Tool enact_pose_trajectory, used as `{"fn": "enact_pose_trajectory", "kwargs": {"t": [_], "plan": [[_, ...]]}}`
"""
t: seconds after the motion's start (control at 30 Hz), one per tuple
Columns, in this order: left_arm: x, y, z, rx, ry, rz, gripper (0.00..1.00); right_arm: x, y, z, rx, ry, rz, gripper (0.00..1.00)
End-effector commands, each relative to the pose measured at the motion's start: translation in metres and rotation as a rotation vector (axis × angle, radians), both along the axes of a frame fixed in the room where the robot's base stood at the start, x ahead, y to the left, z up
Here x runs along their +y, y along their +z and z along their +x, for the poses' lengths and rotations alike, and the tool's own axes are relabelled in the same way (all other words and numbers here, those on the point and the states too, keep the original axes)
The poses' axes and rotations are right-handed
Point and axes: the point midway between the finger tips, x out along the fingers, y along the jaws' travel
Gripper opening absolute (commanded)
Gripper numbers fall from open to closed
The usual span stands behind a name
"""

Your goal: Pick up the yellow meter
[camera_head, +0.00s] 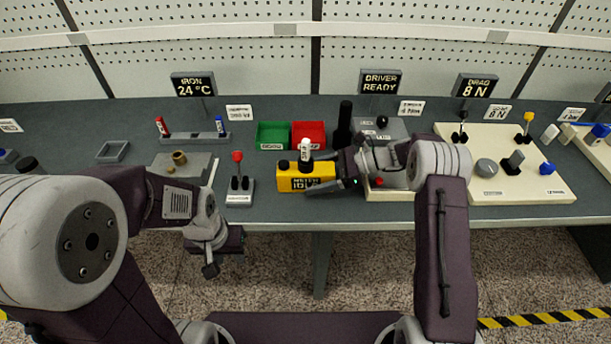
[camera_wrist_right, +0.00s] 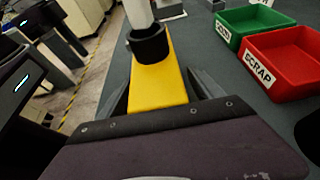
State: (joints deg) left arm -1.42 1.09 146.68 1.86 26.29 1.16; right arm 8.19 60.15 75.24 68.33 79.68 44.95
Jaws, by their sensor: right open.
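The yellow meter (camera_head: 288,182) lies on the grey bench near its front edge, with a black label reading "METER". A white post (camera_head: 305,147) stands at it; in the right wrist view it rises from a black ring on the yellow body (camera_wrist_right: 158,85). My right gripper (camera_head: 316,173) reaches in from the right and is open, its fingers on either side of the meter's right end. The wrist view shows dark fingers flanking the body, and contact cannot be told. My left gripper (camera_head: 212,262) hangs in front of the bench edge, pointing down; its jaw opening is unclear.
A green bin (camera_head: 272,135) and a red bin (camera_head: 308,132) stand behind the meter. A red-tipped stand (camera_head: 239,188) is to its left, a black cylinder (camera_head: 344,122) behind right. A grey box (camera_head: 384,128) and cream board (camera_head: 510,184) stand further right.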

Motion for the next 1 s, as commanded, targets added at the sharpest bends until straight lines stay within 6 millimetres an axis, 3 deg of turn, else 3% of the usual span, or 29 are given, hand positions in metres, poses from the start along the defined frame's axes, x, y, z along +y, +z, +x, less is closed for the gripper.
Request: {"fn": "enact_pose_trajectory", "kwargs": {"t": [0.17,0.4,0.47,0.77,1.0], "plan": [[0.000,0.000,0.000,0.000,0.000,0.000,0.36,0.000,0.000,0.000,0.000,-0.001,0.000,0.75],[0.000,0.000,0.000,0.000,0.000,0.000,0.36,0.000,0.000,0.000,0.000,-0.001,0.000,0.11],[0.000,0.000,0.000,0.000,0.000,0.000,0.36,0.000,0.000,0.000,0.000,-0.001,0.001,0.00],[0.000,0.000,0.000,0.000,0.000,0.000,0.36,0.000,0.004,0.001,-0.002,-0.001,0.001,0.00],[0.000,0.002,0.000,0.000,0.000,0.000,0.36,0.000,0.026,0.001,-0.003,-0.002,0.001,0.00]]}}
